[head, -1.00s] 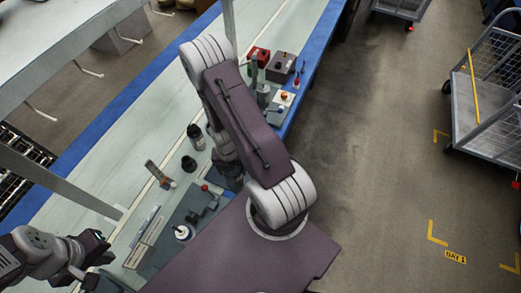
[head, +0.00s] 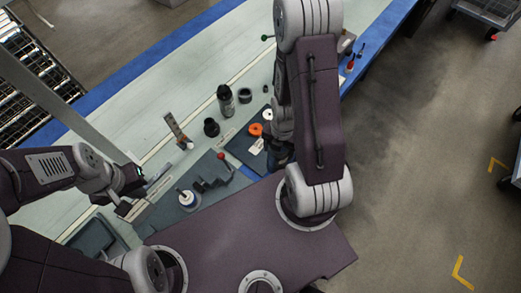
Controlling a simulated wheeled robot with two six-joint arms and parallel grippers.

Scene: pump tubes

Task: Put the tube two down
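My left gripper (head: 128,206) is low over the near left of the bench, beside a grey fixture plate (head: 165,211). Its fingertips are small and partly hidden, and I cannot tell whether they hold a tube. A pale strip-like part (head: 152,190) lies right beside it. My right arm crosses the right of the bench. Its gripper (head: 280,152) is mostly hidden by the arm, near a dark mat with an orange ring (head: 255,129). No tube can be clearly told apart as tube two.
A clamp with a red knob (head: 220,156) and a white spool-like part (head: 187,198) are on the fixture plate. A black bottle (head: 225,98), black cup (head: 211,127) and upright bracket (head: 176,128) stand behind. A grey bin (head: 96,238) is at the near left.

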